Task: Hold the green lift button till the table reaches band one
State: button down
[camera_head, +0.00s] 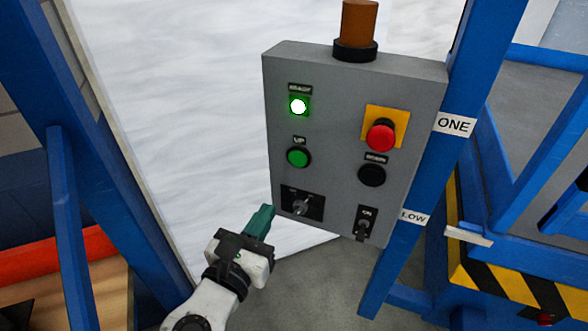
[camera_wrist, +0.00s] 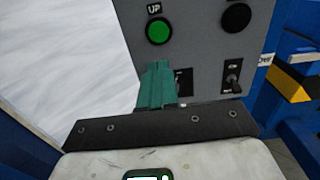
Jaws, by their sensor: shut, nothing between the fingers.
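The green button (camera_head: 298,157) marked UP sits on the left side of a grey control box (camera_head: 335,125). It also shows in the wrist view (camera_wrist: 159,31), above my fingertips. My gripper (camera_head: 264,212) has teal fingers that are shut and empty. In the head view it is below and left of the button, apart from it. In the wrist view the fingers (camera_wrist: 158,68) point up toward the button. The labels ONE (camera_head: 454,124) and LOW (camera_head: 414,217) are on the blue post. A pale pointer (camera_head: 468,236) at the table's edge is a little below LOW.
The box also carries a lit green READY lamp (camera_head: 299,106), a red emergency knob (camera_head: 381,137) on yellow, a black button (camera_head: 372,174), a rotary switch (camera_head: 301,205) and a toggle switch (camera_head: 364,228). An orange beacon (camera_head: 359,22) stands on top. Blue posts flank both sides.

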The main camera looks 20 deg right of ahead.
aim_at(298, 160)
jog(key=p+x, duration=0.2)
jog(key=x, duration=1.2)
